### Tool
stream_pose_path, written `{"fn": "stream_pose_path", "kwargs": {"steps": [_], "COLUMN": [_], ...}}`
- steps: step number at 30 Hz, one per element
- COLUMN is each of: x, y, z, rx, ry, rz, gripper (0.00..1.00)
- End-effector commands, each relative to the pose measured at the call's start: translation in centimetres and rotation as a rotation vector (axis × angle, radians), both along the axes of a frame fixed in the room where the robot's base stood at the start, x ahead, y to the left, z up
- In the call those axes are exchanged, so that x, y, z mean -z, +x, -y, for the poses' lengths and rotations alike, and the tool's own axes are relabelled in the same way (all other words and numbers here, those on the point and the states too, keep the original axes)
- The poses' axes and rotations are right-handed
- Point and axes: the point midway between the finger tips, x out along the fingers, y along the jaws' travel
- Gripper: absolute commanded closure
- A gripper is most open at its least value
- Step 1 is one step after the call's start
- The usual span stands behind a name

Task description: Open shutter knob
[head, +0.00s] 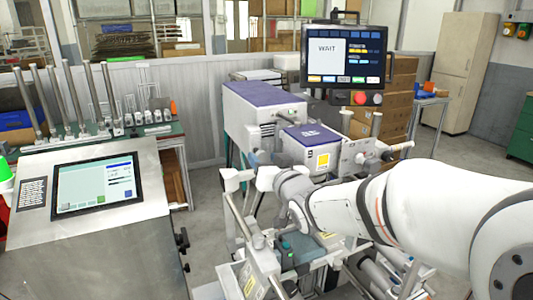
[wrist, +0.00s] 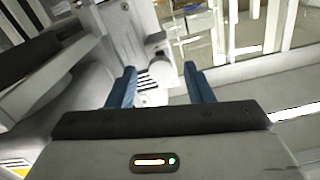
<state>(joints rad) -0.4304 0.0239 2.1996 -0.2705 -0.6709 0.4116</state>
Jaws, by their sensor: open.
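My gripper (wrist: 160,68) shows in the wrist view with its two blue fingers apart and nothing between them. Beyond the fingertips is a pale machine surface with a striped patch (wrist: 154,78) and a small block-like fitting (wrist: 157,52). I cannot tell whether this fitting is the shutter knob. In the head view my arm reaches from the right to the machine (head: 265,115) in the middle. The jaws cannot be made out there, and no shutter knob can be clearly identified.
A console with a touch screen (head: 97,185) is at left. Metal rods (head: 70,95) stand on a bench behind it. Boxes (head: 400,95) are stacked behind the machine.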

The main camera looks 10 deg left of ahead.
Motion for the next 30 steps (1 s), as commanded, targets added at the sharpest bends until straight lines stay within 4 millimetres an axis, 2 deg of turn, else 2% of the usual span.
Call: {"fn": "stream_pose_path", "kwargs": {"steps": [7,17,30], "x": [-0.1,0.0,0.0], "y": [2.2,2.5,2.5], "z": [-1.5,-1.6,-1.5], "rx": [0.000,0.001,0.003], "ry": [-0.001,-0.001,-0.001], "rz": [0.001,0.000,0.000], "gripper": [0.53,0.53,0.88]}}
